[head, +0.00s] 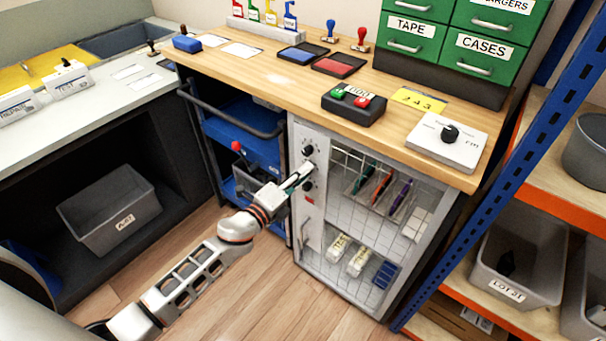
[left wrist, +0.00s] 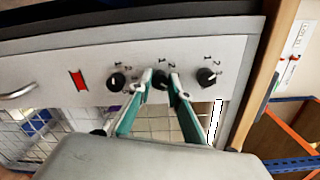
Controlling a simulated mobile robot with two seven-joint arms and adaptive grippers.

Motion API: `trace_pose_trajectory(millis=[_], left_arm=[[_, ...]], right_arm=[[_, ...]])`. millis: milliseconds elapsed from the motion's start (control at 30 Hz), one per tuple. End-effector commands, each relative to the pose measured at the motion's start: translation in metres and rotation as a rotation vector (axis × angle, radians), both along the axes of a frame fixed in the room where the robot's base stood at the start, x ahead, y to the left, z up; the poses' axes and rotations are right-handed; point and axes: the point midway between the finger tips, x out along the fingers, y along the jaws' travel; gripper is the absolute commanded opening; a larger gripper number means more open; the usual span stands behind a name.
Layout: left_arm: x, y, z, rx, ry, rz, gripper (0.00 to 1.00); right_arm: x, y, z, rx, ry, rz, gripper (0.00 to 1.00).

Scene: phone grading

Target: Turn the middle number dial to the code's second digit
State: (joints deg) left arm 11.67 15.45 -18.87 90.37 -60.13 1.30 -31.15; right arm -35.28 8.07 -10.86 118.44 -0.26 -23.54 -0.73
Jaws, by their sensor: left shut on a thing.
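The grey cabinet front (head: 308,222) carries a column of black number dials. In the left wrist view the middle dial (left wrist: 160,80) sits between two others, one at the left (left wrist: 116,82) and one at the right (left wrist: 207,76). My left gripper (left wrist: 161,84) is shut on the middle dial, with a fingertip on either side of it. The head view shows the left gripper (head: 302,174) against the panel, partly covering the dials. The middle dial's pointer is largely hidden by the fingers. A yellow card with digits (head: 420,100) lies on the worktop. My right gripper is out of view.
A red switch (left wrist: 77,81) and a handle (left wrist: 18,91) are on the same panel. A blue cart (head: 240,132) stands left of the cabinet. The wooden floor in front is clear.

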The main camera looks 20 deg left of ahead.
Motion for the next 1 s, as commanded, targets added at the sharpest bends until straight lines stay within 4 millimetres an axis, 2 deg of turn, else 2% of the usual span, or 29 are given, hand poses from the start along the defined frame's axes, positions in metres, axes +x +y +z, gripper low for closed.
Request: trace_pose_trajectory(millis=[300, 733, 767, 800, 1000], left_arm=[[-0.0002, -0.0001, -0.0006, 0.073, -0.026, -0.001, 0.0], [-0.0001, -0.0001, -0.0002, 0.079, -0.028, 0.0, 0.0], [-0.0001, -0.0001, -0.0002, 0.079, -0.028, 0.0, 0.26], [-0.0001, 0.0, -0.0002, 0.079, -0.028, 0.0, 0.35], [-0.0001, 0.0, -0.0001, 0.079, -0.028, 0.0, 0.35]], right_arm=[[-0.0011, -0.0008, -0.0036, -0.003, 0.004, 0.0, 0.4], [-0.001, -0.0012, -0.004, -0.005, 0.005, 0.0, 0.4], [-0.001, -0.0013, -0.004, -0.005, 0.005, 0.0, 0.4], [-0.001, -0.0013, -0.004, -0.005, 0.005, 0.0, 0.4], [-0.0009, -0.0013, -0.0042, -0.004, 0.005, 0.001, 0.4]])
